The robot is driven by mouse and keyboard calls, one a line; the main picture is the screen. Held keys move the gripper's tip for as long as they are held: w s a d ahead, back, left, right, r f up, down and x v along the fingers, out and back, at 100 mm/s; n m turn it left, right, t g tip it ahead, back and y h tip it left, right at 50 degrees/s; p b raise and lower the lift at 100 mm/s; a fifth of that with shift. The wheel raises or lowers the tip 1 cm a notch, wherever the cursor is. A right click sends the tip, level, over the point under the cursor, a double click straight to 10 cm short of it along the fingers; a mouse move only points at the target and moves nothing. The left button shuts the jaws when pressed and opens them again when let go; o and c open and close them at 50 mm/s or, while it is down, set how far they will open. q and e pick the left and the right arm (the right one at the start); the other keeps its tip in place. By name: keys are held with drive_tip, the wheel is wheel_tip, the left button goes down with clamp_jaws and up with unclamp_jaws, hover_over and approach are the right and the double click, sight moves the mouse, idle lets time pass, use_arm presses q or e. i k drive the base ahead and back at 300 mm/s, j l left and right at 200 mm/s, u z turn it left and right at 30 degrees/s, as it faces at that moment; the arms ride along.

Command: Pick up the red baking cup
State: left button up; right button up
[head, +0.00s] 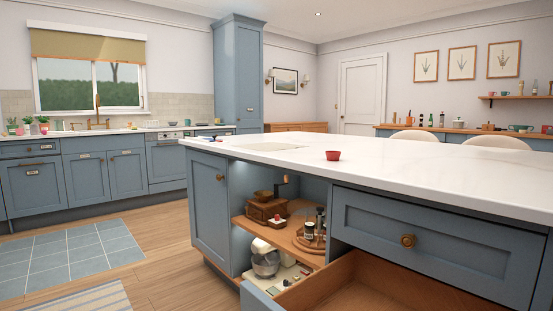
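A small red baking cup (333,155) stands upright on the white top of the kitchen island (420,171), near the middle of the head view. Nothing touches it, and the counter around it is bare. A second small red item (276,219) lies on the open wooden shelf inside the island; it is too small to tell exactly what it is. Neither of my grippers shows in the head view.
A drawer (380,285) low in the island stands pulled out and looks empty. The island's open shelf (285,236) holds a wooden grinder (266,207) and jars; a stand mixer (265,260) is below. A blue item (210,138) lies at the counter's far left.

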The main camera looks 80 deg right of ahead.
sight(331, 156)
drive_tip(key=i+l+z, duration=0.1)
drive_tip(key=i+z, duration=0.25)
drive_tip(key=i+l+z, duration=0.1)
drive_tip(key=z, duration=0.25)
drive_tip(key=i+j+z, duration=0.1)
drive_tip(key=i+z, duration=0.55)
drive_tip(key=i, duration=0.35)
drive_tip(key=i+z, duration=0.3)
drive_tip(key=i, duration=0.4)
drive_tip(key=i+z, duration=0.25)
drive_tip(key=z, duration=0.2)
drive_tip(key=i+j+z, duration=0.15)
drive_tip(key=z, duration=0.3)
drive_tip(key=i+j+z, duration=0.2)
drive_tip(key=z, duration=0.2)
drive_tip(key=i+z, duration=0.2)
drive_tip(key=z, duration=0.25)
drive_tip(key=i+j+z, duration=0.15)
drive_tip(key=z, duration=0.3)
drive_tip(key=i+j+z, duration=0.15)
drive_tip(key=z, duration=0.3)
drive_tip(key=i+j+z, duration=0.15)
drive_tip(key=z, duration=0.3)
drive_tip(key=i+j+z, duration=0.15)
drive_tip(key=j+z, duration=0.2)
